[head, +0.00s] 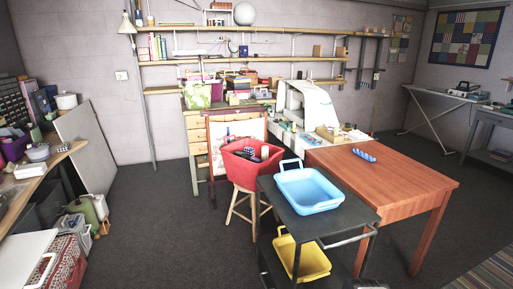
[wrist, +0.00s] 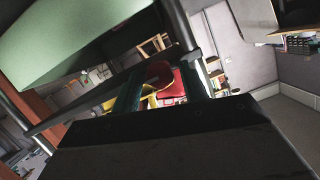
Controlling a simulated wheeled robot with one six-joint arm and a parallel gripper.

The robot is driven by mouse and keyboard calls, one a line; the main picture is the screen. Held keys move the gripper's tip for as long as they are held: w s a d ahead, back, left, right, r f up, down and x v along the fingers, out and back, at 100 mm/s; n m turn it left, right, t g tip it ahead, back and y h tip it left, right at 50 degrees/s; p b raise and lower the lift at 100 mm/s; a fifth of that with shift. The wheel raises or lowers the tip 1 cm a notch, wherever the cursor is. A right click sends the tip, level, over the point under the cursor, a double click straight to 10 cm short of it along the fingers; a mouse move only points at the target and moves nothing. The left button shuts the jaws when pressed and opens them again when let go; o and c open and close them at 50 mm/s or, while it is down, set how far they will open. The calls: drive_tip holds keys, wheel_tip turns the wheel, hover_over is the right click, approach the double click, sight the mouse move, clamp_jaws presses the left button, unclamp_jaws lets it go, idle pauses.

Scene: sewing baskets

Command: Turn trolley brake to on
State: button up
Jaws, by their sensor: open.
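The trolley (head: 300,222) is dark, with an upper shelf and a handle bar at its right end. In the wrist view, a dark bar (wrist: 95,98) crosses close to me and looks like part of the trolley's frame. I cannot make out the brake, or its setting, in either view. My gripper (wrist: 160,70) shows in the wrist view with two dark greenish fingers apart and nothing between them. The red basket and something yellow show beyond the gap. I cannot tell whether a finger touches the frame.
A blue basket (head: 309,190) stands on the trolley's top, and a yellow basket (head: 302,258) is lower down in it. A red basket (head: 250,164) sits on a stool behind. A wooden table (head: 395,181) stands close at the right. Open carpet lies to the left.

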drive_tip(key=s+d, duration=0.2)
drive_tip(key=s, duration=0.3)
drive_tip(key=shift+s, duration=0.35)
drive_tip(key=shift+f, duration=0.1)
